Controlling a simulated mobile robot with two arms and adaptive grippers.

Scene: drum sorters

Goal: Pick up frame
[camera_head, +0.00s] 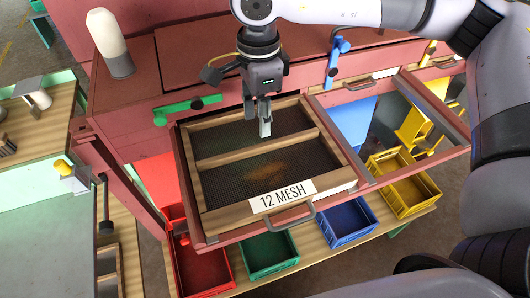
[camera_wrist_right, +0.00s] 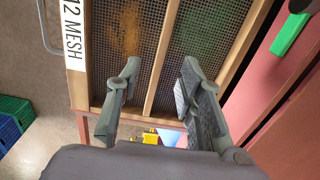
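The wooden frame (camera_head: 228,214) holds dark wire mesh and has a middle crossbar and a white "12 MESH" label (camera_head: 282,195). It lies in a red pulled-out drawer surround with a grey handle (camera_head: 289,221). In the right wrist view the frame's crossbar (camera_wrist_right: 168,42) runs between my finger lines, and the label (camera_wrist_right: 73,33) is at upper left. My right gripper (camera_head: 258,125) is over the frame's far half, pointing down, open and empty. Its two fingers also show apart in the right wrist view (camera_wrist_right: 160,75). I cannot tell whether the fingertips touch the mesh. My left gripper is not in view.
Red (camera_head: 203,281), green (camera_head: 270,268), blue (camera_head: 348,234) and yellow (camera_head: 421,195) bins stand below on a wooden bench. An empty red surround (camera_head: 445,152) adjoins on the right. The red machine body stands behind. A bench (camera_head: 38,215) is at left.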

